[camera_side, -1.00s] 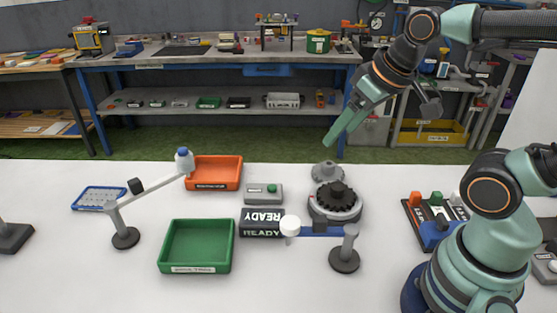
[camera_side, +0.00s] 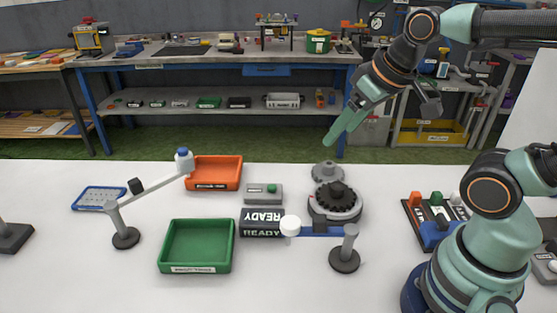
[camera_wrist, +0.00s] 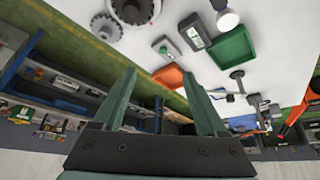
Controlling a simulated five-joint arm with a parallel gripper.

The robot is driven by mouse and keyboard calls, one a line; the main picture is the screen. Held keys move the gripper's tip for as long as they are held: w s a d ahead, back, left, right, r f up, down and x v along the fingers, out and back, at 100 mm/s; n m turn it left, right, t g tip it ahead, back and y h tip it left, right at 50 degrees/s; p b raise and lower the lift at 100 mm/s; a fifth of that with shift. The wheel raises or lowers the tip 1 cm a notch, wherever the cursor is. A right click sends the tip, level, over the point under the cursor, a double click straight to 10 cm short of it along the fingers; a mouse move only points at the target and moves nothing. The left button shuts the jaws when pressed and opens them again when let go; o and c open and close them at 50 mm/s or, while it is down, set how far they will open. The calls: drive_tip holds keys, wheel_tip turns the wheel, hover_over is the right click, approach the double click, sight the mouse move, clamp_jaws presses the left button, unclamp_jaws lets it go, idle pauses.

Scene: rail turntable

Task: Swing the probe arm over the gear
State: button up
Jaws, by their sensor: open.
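A dark toothed gear (camera_side: 337,195) sits on a round grey turntable (camera_side: 335,214) right of centre; it also shows at the top edge of the wrist view (camera_wrist: 132,10). A blue swing arm (camera_side: 318,231) with a white knob (camera_side: 290,226) reaches left from a grey post (camera_side: 345,250), in front of the gear and not over it. A pale swing arm (camera_side: 153,188) with a blue knob (camera_side: 184,160) stands on another post at left. I cannot tell which one is the probe arm. My gripper (camera_side: 334,136) is open and empty, high above the table's far edge; its fingers (camera_wrist: 157,74) frame the wrist view.
A smaller grey gear (camera_side: 327,172) lies behind the turntable. A READY display (camera_side: 262,222), a grey button box (camera_side: 263,194), a green tray (camera_side: 230,250) and an orange tray (camera_side: 238,174) stand between the posts. A tool rack (camera_side: 411,212) is at right.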

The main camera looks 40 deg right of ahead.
drive_tip(key=shift+c, duration=1.2)
drive_tip(key=n+g, duration=0.6)
drive_tip(key=n, duration=0.3)
approach(320, 218)
wheel_tip(320, 218, down, 9)
drive_tip(key=shift+s+f, duration=0.1)
drive_tip(key=shift+s, duration=0.05)
clamp_jaws()
